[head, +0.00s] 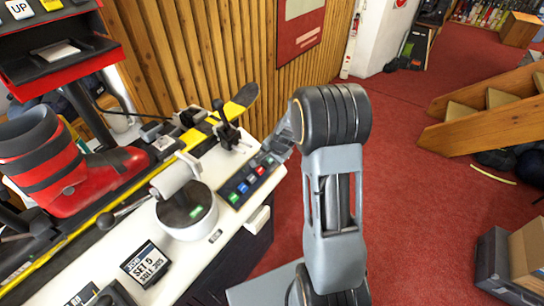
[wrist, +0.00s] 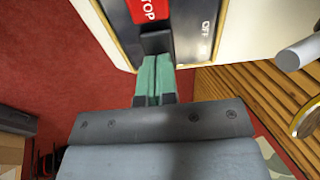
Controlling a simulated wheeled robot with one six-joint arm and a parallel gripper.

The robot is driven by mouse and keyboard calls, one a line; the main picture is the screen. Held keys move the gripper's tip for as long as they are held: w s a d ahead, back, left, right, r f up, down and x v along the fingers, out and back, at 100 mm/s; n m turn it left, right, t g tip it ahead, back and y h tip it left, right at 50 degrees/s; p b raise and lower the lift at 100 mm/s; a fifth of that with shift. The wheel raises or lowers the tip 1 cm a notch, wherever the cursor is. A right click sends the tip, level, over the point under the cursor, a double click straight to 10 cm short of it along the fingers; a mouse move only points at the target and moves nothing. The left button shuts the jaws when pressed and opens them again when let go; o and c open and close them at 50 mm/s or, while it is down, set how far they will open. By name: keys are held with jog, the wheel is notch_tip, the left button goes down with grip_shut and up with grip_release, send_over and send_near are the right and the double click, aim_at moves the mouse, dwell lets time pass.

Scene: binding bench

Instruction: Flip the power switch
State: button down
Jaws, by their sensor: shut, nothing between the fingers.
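The dark control panel (head: 236,190) lies along the right edge of the white bench, with green, blue, red and white buttons. In the wrist view its end (wrist: 192,42) shows a red STOP button (wrist: 150,9) and an OFF label. A black block (wrist: 156,42) sits just beyond my fingertips near that label; it may be the power switch, but I cannot tell its position. My gripper (wrist: 154,62) is shut and empty, its green fingers over the panel's end, touching or very near the block. In the head view my gripper (head: 279,146) is partly hidden by my arm.
A red ski boot (head: 75,170) stands on a yellow and black ski (head: 232,106) along the bench. Wooden slats line the wall behind.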

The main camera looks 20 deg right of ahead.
jog(key=shift+r, duration=0.1)
jog(key=shift+r+p, duration=0.3)
jog(key=s+a+p+v, duration=0.1)
jog(key=p+v, duration=0.1)
jog(key=v, duration=1.1)
jog(key=shift+d, duration=0.15)
jog(key=d+b, duration=0.1)
jog(key=b, duration=0.8)
jog(key=shift+w+d+f+h, duration=0.1)
jog(key=shift+w+d+h, duration=0.05)
jog(key=shift+h, duration=0.25)
